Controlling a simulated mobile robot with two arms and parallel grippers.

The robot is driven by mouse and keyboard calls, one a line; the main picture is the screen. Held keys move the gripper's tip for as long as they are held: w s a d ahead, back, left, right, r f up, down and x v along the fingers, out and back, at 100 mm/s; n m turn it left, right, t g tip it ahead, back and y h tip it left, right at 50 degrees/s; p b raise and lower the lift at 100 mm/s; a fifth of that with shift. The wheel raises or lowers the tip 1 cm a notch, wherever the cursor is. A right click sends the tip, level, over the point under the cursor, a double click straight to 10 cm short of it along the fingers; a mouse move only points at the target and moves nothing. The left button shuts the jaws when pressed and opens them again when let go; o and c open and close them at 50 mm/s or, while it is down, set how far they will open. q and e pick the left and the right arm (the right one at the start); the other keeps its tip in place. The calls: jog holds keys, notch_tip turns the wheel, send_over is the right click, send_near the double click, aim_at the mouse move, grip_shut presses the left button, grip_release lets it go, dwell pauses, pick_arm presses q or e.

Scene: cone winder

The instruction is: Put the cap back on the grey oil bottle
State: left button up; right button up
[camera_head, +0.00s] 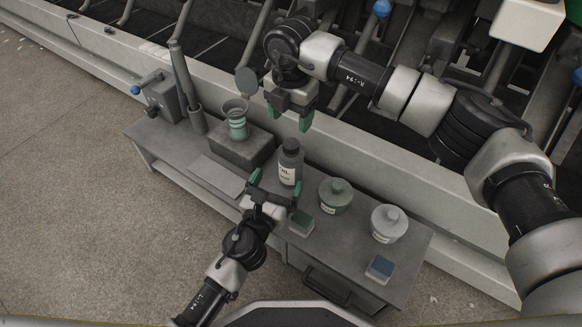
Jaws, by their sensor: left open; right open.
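The grey oil bottle (289,172) stands upright on the grey bench, its pale label facing me. Its narrow dark top is small in the picture, and I cannot tell whether a cap sits on it. I cannot make out a separate loose cap. My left gripper (276,182) is open and empty, its green fingertips just in front of the bottle; I cannot tell whether they touch it. My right gripper (287,116) is open and empty, its green fingertips pointing down above and behind the bottle top.
To the left, a green-banded vessel (237,122) stands on a dark block (238,152), near a flat sheet (216,176).

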aim_at(286, 166)
pick_arm(q)
jog(key=x, duration=0.8)
jog(key=shift+w+d, duration=0.1)
jog(key=shift+c, duration=0.2)
